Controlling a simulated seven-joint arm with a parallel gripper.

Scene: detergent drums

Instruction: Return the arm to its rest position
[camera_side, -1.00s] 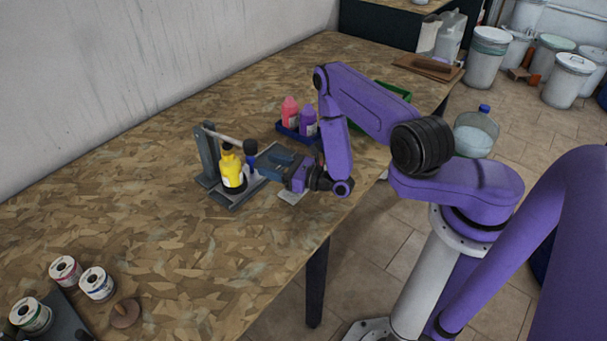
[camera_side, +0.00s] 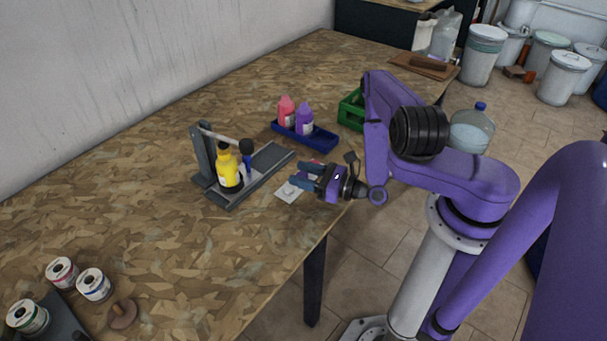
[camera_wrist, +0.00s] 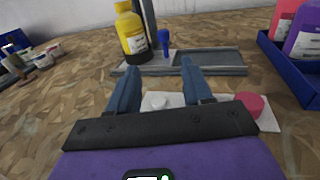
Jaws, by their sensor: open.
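My gripper (camera_side: 301,178) is open and empty, just above the front edge of the bench, pointing left. In the wrist view its two blue fingers (camera_wrist: 157,85) are apart with nothing between them. Beyond the fingertips a yellow bottle (camera_side: 229,172) with a black base stands upright on the left end of a grey stand (camera_side: 266,163); the bottle also shows in the wrist view (camera_wrist: 130,32). A white card (camera_side: 287,193) lies below my gripper.
A blue tray (camera_side: 317,138) holds a pink bottle (camera_side: 286,111) and a purple bottle (camera_side: 304,119). A green crate (camera_side: 351,110) is behind my arm. Several labelled tins (camera_side: 94,284) stand at the front left. The middle of the bench (camera_side: 150,190) is clear.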

